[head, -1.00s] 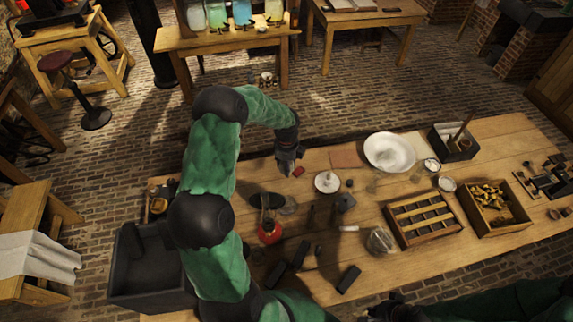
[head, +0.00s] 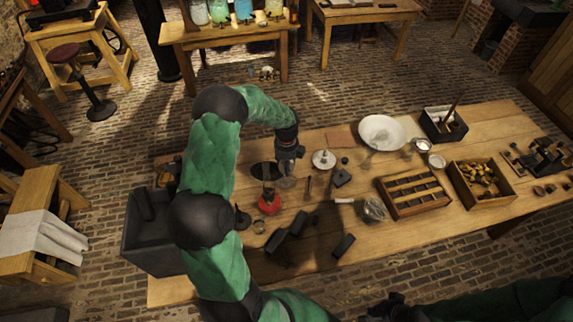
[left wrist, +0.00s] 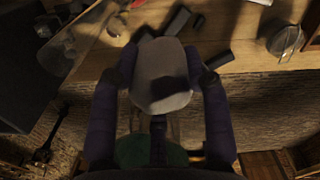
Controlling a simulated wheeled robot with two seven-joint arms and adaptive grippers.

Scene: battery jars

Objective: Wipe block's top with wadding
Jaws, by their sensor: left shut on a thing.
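In the left wrist view, my left gripper (left wrist: 160,78) is shut on a grey, rounded pad of wadding (left wrist: 162,92). In the head view, my left gripper (head: 287,168) reaches down over the far-middle part of the table, behind the red-based lamp; the wadding is hard to make out there. Dark blocks (head: 343,246) (head: 277,240) (head: 298,223) lie nearer the table's front. They also show beyond the wadding in the left wrist view (left wrist: 216,60). My right gripper (head: 388,305) is a dark shape at the bottom edge; its fingers are unclear.
The red-based lamp (head: 269,204) stands between my left gripper and the blocks. A glass jar (head: 374,209), a slotted wooden rack (head: 412,207) and a box of brass parts (head: 482,203) are to the right. A black trough (head: 150,260) is at left.

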